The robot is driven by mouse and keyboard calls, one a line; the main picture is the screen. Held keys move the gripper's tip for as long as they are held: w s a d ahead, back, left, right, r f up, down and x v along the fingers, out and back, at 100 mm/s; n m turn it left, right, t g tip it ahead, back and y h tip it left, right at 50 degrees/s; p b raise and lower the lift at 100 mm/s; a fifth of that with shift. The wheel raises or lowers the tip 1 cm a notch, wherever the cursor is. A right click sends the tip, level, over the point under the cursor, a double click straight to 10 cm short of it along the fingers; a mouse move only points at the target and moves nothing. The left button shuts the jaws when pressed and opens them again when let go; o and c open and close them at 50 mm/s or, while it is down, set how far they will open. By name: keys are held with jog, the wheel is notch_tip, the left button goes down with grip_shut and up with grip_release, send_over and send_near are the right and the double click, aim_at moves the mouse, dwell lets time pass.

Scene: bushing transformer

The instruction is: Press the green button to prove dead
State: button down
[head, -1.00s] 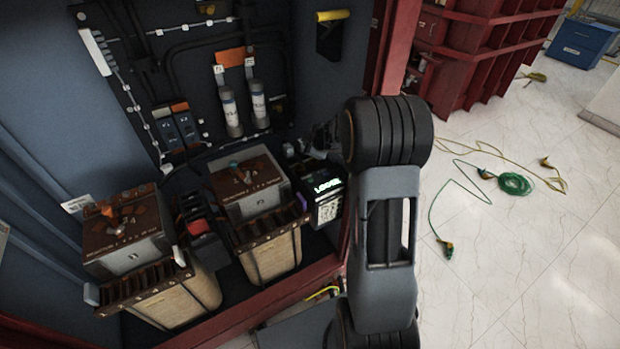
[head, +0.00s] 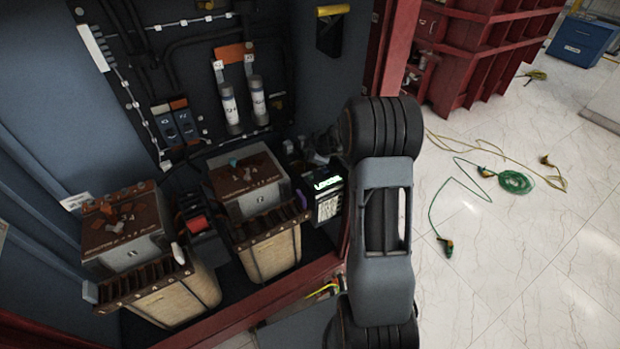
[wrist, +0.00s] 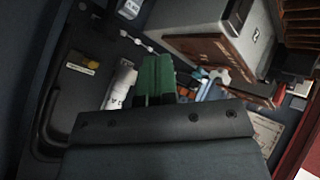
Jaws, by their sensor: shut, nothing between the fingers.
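I cannot make out a green button in either view. A black box with a lit green-white display (head: 328,184) stands at the right end of the cabinet floor in the head view, beside my arm. My gripper (wrist: 157,66) shows in the wrist view as a dark mount with green fingers, shut and empty. It is inside the cabinet, with a transformer's brown top (wrist: 215,55) beyond it on the right. In the head view my gripper is mostly hidden behind my arm.
Two transformers (head: 265,250) (head: 175,292) stand in the cabinet with a black-and-red device (head: 197,222) between them. White cylinders (head: 229,104) hang on the back panel. A red post (head: 393,50) borders the opening. Green cable (head: 515,182) lies on the open floor at right.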

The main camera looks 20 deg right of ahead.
jog(key=b, duration=0.7)
send_over(310, 177)
notch_tip(310, 177, down, 6)
jog(key=shift+f, duration=0.1)
jog(key=shift+f+b, duration=0.6)
jog(key=shift+f, duration=0.35)
jog(key=shift+f, duration=0.1)
dwell(0.8)
jog(key=shift+f, duration=0.3)
jog(key=shift+f, duration=0.5)
dwell(0.9)
jog(key=shift+r, duration=0.2)
jog(key=shift+r+p, duration=0.7)
jog(key=shift+p, duration=0.3)
jog(key=shift+r, duration=0.1)
notch_tip(310, 177, up, 5)
jog(key=p, duration=0.6)
